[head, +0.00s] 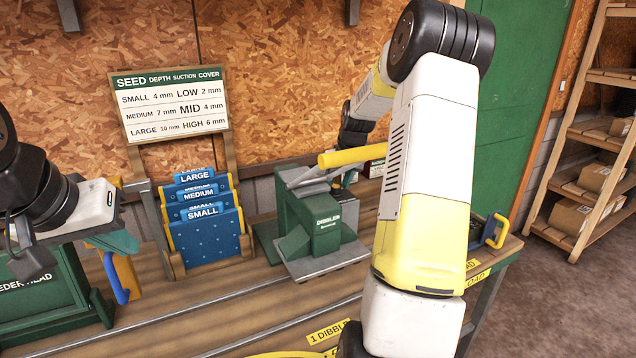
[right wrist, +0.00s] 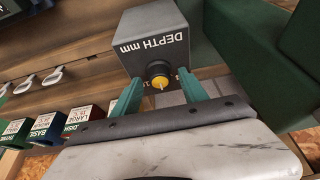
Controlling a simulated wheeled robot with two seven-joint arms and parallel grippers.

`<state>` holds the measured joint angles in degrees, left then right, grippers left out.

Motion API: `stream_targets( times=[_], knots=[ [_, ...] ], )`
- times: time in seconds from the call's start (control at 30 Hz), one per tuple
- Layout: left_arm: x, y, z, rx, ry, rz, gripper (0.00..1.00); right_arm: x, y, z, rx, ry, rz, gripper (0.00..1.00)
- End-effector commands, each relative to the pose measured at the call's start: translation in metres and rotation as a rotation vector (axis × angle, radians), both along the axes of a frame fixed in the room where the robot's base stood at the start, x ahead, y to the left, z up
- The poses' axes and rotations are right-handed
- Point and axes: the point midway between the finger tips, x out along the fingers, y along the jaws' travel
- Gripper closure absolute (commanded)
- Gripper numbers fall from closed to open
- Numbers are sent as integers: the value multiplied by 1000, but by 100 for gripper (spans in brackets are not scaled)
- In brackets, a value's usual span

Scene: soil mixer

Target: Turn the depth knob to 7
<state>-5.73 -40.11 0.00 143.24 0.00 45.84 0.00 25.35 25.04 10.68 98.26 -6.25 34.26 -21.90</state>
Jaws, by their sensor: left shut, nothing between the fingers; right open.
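The right arm hides this gripper and the knob in the head view. My left gripper (head: 119,243) is shut and empty at the left.
A green dibbler (head: 322,228) stands mid-bench, beside a rack of blue plates (head: 205,228) marked large, medium and small. The seed chart (head: 172,104) lists medium 7 mm. A green feeder head (head: 45,305) is at left. Labelled bins (right wrist: 70,118) show in the wrist view.

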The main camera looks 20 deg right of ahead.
Motion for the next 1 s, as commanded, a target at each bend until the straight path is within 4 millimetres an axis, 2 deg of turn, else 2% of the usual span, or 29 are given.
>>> stream_targets(
  times=[0.17,0.4,0.53,0.7,1.0],
  knots=[
    [0,0,0,0,0,0,100,-4,-1,12,-1,-3,-1,49],
    [0,0,0,0,0,0,100,-20,-3,50,-1,-3,-2,49],
    [0,0,0,0,0,0,100,-26,-4,65,-2,-2,0,49],
    [0,0,0,0,0,0,100,-29,-4,72,0,0,0,49],
    [0,0,0,0,0,0,100,-29,-4,72,0,0,0,49]
  ],
)
